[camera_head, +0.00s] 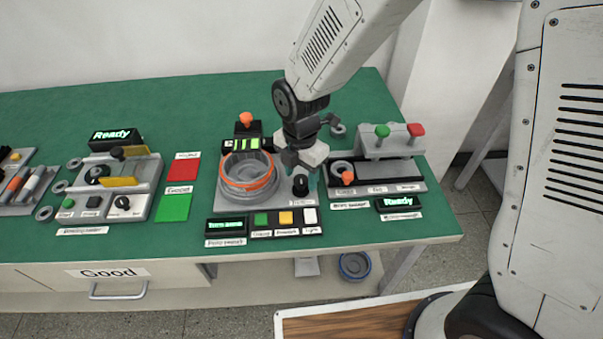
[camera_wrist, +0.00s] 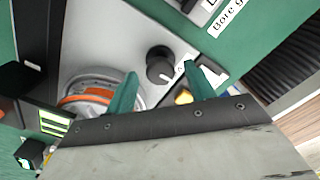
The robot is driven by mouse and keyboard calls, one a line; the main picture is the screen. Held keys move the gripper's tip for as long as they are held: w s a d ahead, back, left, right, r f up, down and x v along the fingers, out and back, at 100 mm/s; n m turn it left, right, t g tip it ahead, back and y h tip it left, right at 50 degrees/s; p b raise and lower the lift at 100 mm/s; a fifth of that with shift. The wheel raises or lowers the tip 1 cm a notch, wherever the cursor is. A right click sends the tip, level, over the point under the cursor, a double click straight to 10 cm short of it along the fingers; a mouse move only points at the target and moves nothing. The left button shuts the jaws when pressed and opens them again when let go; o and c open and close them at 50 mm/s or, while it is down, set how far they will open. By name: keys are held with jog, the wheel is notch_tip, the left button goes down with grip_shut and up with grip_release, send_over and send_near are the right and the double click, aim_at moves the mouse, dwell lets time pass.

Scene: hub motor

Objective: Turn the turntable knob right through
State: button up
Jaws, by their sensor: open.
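The turntable knob (camera_head: 300,186) is a black round knob on the light grey plate to the right of the turntable. The turntable carries a grey ring-shaped part (camera_head: 247,186) with an orange band. In the wrist view the knob (camera_wrist: 160,66) has a white pointer mark and lies between and beyond the two green fingertips. My gripper (camera_head: 308,177) is open and points down over the knob; its fingers (camera_wrist: 161,72) show no contact with it. In the head view the fingers are partly hidden behind the knob and wrist.
A lit display (camera_head: 227,226) beginning "Turn" and a row of coloured buttons (camera_head: 286,218) lie in front. A grey fixture (camera_head: 390,145) with green and red knobs stands to the right. Red (camera_head: 182,166) and green (camera_head: 174,207) pads lie left on the green bench.

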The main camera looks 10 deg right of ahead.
jog(key=shift+f, duration=0.25)
jog(key=shift+c, duration=0.3)
jog(key=c, duration=0.9)
